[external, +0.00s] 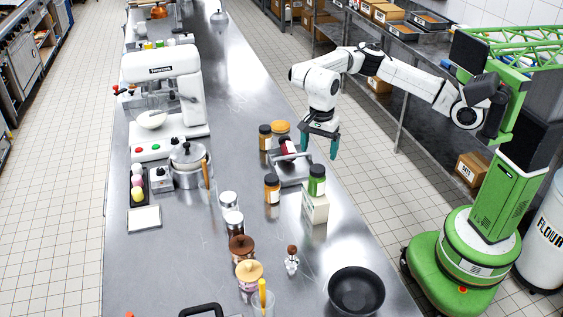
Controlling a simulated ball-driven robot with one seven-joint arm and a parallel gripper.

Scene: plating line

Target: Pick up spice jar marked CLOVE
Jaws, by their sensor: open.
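Several dark-lidded spice jars stand on the steel counter, and their labels are too small to read, so I cannot tell which is CLOVE. One amber jar (265,139) stands near an orange-topped container. Another orange jar (272,189) stands nearer the camera. A green jar (317,181) stands on a white box (315,206). A dark red item (287,148), possibly a jar, lies tilted on a grey device or stand. My gripper (320,147) points down with its teal fingers apart and empty, right of the red item and beyond the green jar.
The steel counter (222,285) also holds a white mixer (165,95), a pot (188,165), shakers (232,222), lidded jars (249,275), a small figurine-like item (292,261) and a black bowl (356,291). Bare counter lies between the white box and the bowl.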

